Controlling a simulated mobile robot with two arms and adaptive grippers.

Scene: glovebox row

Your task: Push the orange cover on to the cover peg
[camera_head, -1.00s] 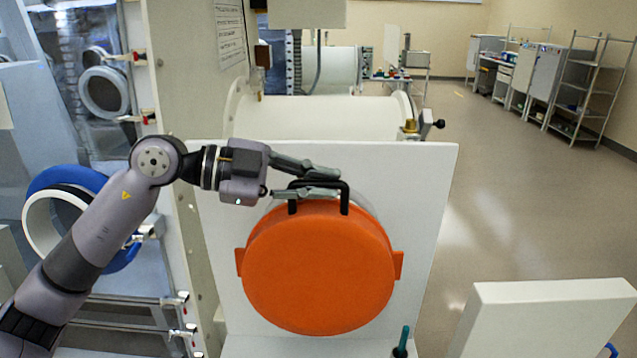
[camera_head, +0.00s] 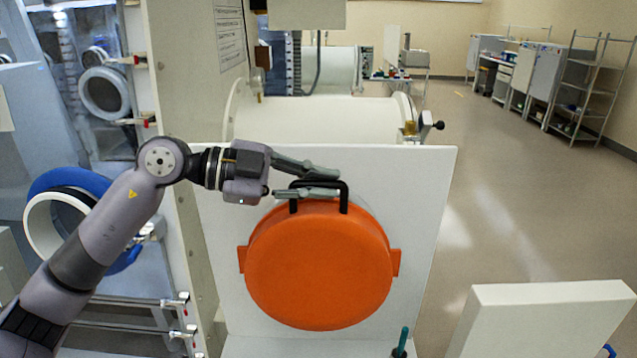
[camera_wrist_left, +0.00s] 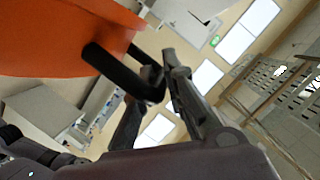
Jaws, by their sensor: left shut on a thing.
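The orange cover (camera_head: 318,270) is a round disc with side tabs and a black handle (camera_head: 322,184) on its top edge. It hangs upright in front of a white panel (camera_head: 420,190). My left gripper (camera_head: 310,183) is shut on the black handle from the left. The left wrist view shows the handle (camera_wrist_left: 112,68) between the fingers (camera_wrist_left: 160,105) and part of the orange cover (camera_wrist_left: 60,40). The cover peg is not visible; the cover hides the panel behind it. I cannot tell whether the cover touches the panel. My right gripper is not in view.
A white slab (camera_head: 545,320) stands at the lower right. A dark green-handled item (camera_head: 402,338) stands below the cover. A blue-rimmed port (camera_head: 65,210) is at the left behind my arm. Open floor (camera_head: 510,190) lies to the right.

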